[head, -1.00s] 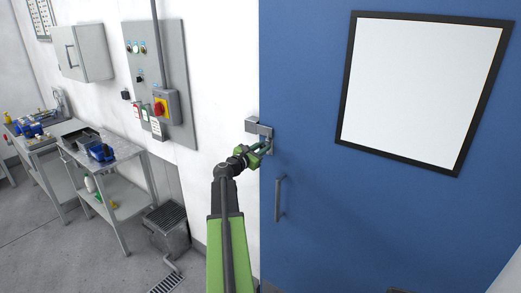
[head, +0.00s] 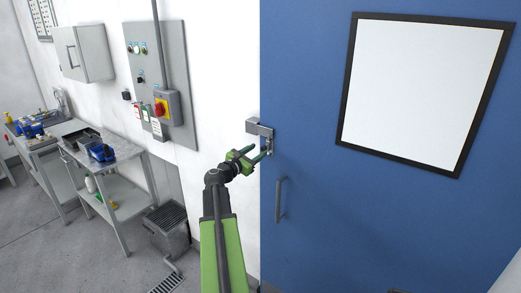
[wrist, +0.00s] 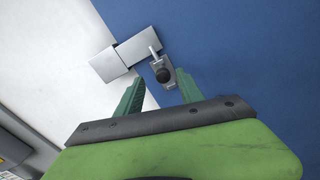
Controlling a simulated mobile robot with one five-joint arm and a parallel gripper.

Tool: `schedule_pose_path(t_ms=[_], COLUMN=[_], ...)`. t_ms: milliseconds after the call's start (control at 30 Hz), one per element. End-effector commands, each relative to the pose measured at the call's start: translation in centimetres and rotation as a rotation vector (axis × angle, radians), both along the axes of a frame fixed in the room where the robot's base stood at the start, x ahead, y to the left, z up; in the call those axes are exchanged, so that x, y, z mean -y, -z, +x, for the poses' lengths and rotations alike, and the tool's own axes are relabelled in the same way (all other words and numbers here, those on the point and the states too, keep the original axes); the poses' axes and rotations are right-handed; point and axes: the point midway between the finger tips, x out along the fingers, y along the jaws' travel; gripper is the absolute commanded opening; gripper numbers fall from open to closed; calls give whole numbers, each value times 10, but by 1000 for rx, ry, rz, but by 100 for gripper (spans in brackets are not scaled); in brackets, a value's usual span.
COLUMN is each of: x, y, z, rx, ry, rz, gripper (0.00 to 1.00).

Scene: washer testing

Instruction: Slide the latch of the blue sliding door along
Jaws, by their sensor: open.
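The blue sliding door (head: 330,220) fills the right of the head view, with a framed white window. Its metal latch (head: 266,132) is at the door's left edge and reaches across to the white wall. My gripper (head: 259,156) is just below and beside the latch. In the wrist view its green fingers (wrist: 160,92) are spread apart, with the knob just beyond and between their tips. I cannot tell whether a finger touches it.
A vertical grey door handle (head: 279,200) is below the latch. A control panel with a red and yellow switch (head: 161,108) is on the wall to the left.

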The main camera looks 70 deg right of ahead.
Motion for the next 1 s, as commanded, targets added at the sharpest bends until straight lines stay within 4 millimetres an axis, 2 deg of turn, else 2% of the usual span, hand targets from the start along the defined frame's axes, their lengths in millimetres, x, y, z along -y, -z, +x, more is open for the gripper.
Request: schedule_pose_path(t_ms=[33, 200, 400, 600, 1000], x=[-19, -66, -108, -125, -125], y=[0, 0, 0, 0, 0], z=[3, 16, 29, 35, 35], rx=[0, 0, 0, 0, 0], ry=[-3, -4, -4, -2, -1], rz=[0, 0, 0, -1, 0], gripper=[45, 45, 45, 45, 45])
